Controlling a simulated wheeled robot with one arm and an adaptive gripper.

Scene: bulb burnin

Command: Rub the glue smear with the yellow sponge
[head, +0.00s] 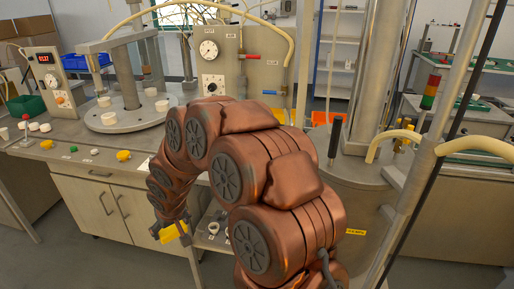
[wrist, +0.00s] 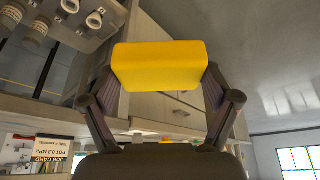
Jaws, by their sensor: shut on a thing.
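My gripper (wrist: 160,75) is shut on the yellow sponge (wrist: 160,65), a plain block held across the fingertips in the wrist view. In the head view the sponge (head: 170,233) shows at the end of my bent copper-coloured arm, low in front of the bench cabinets and below the bench top. The fingers partly cover it there. I cannot make out a glue smear in either view.
The bench top (head: 60,157) holds yellow knobs, small white cups and a round metal plate (head: 125,118). A gauge panel (head: 240,60) stands behind. A large steel vessel (head: 350,185) stands right of my arm. Open floor (head: 70,250) lies at lower left.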

